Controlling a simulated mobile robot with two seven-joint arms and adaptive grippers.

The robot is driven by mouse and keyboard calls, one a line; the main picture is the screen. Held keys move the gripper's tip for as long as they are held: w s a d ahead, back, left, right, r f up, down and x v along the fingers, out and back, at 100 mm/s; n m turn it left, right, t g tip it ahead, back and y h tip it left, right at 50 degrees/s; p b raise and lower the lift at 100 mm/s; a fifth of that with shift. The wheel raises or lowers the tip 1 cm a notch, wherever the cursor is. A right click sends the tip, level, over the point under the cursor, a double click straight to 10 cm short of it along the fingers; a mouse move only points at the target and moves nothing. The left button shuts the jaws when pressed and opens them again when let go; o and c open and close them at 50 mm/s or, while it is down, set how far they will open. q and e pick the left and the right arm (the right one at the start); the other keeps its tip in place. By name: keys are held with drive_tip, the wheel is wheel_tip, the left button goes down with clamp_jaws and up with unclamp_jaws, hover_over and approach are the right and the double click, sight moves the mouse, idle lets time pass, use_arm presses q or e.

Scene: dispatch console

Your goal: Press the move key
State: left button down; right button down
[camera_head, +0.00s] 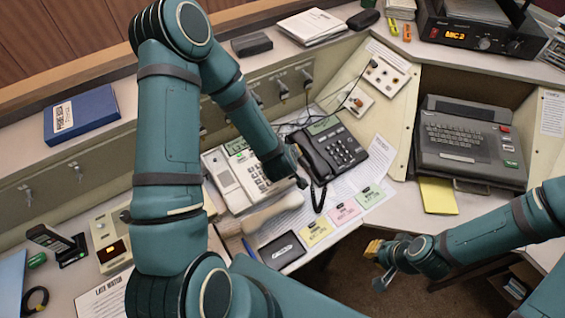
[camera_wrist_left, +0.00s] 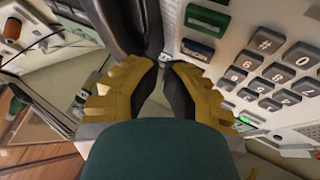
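I cannot read a key marked "move" in either view. The white desk phone (camera_head: 228,178) has a keypad of grey keys and lies under my left forearm. My left gripper (camera_head: 301,183) is over the gap between the white phone and the black phone (camera_head: 334,150). Its yellow fingers (camera_wrist_left: 164,62) are together at the tips, with nothing between them. My right gripper (camera_head: 372,250) hangs by the desk's front edge, its fingers unclear.
A grey keyboard terminal (camera_head: 468,140) with red and green keys stands at right. Coloured cards (camera_head: 344,211) and a black notebook (camera_head: 282,249) lie in front of the phones. A blue box (camera_head: 82,114) sits on the left ledge. A radio (camera_head: 478,38) stands at back right.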

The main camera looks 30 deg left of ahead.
idle(0.5)
use_arm(q)
drive_tip(key=shift+a+f+b, duration=0.1)
drive_tip(key=shift+f+b, duration=0.3)
drive_tip(key=shift+b, duration=0.05)
drive_tip(key=shift+w+f+b, duration=0.1)
drive_tip(key=shift+f+b, duration=0.25)
drive_tip(key=shift+b, duration=0.05)
idle(0.5)
idle(0.3)
drive_tip(key=shift+r+p, duration=0.5)
drive_tip(key=shift+r, duration=0.25)
drive_tip(key=shift+r, duration=0.1)
drive_tip(key=shift+s+d+r+p, duration=0.1)
drive_tip(key=shift+d+r+p, duration=0.05)
drive_tip(key=shift+r+p, duration=0.55)
drive_tip(key=shift+s+d+r+p, duration=0.1)
drive_tip(key=shift+r+p, duration=0.4)
drive_tip(key=shift+r, duration=0.45)
drive_tip(key=shift+s+d+r+p, duration=0.1)
drive_tip(key=shift+d+r+p, duration=0.05)
drive_tip(key=shift+r+p, duration=0.55)
